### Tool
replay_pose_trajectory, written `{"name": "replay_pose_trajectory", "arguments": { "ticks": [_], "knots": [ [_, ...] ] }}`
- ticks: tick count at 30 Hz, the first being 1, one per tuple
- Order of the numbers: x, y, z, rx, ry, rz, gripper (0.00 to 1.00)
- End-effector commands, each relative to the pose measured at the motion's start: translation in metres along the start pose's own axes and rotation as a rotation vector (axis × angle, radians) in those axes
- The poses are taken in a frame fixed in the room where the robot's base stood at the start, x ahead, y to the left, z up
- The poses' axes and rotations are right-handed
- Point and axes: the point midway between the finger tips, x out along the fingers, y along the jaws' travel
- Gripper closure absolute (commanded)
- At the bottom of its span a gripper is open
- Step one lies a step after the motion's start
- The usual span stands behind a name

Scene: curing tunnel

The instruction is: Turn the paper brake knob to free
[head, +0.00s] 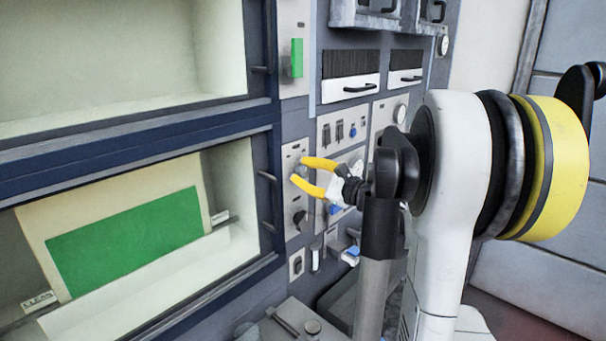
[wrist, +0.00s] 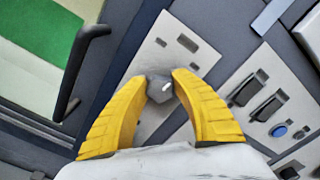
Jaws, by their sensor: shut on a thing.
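A small grey knob (wrist: 159,89) sits on a light grey panel plate (wrist: 150,58) in the wrist view. It has a short white mark on its face. The yellow fingers of my gripper (wrist: 160,86) are shut on it, one on each side. In the head view my gripper (head: 300,172) reaches the narrow panel strip right of the lower bay, at its upper knob. Any lettering on the plate is too small to read, so I cannot tell the knob's setting.
A second dark knob (head: 299,218) sits lower on the same strip. A black handle (wrist: 82,70) stands out left of my fingers. Black switches (wrist: 265,92) and a blue button (wrist: 278,131) lie to the right. A green sheet (head: 125,243) is in the lower bay.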

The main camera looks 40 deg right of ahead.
Motion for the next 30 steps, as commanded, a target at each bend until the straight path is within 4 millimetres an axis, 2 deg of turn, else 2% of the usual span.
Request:
{"name": "replay_pose_trajectory", "arguments": {
  "ticks": [18,30],
  "knots": [
    [0.0004,0.0021,-0.0006,-0.578,-0.001,-0.002,0.99],
    [0.0004,0.0025,-0.0011,-0.858,-0.001,-0.002,0.99]
  ]
}}
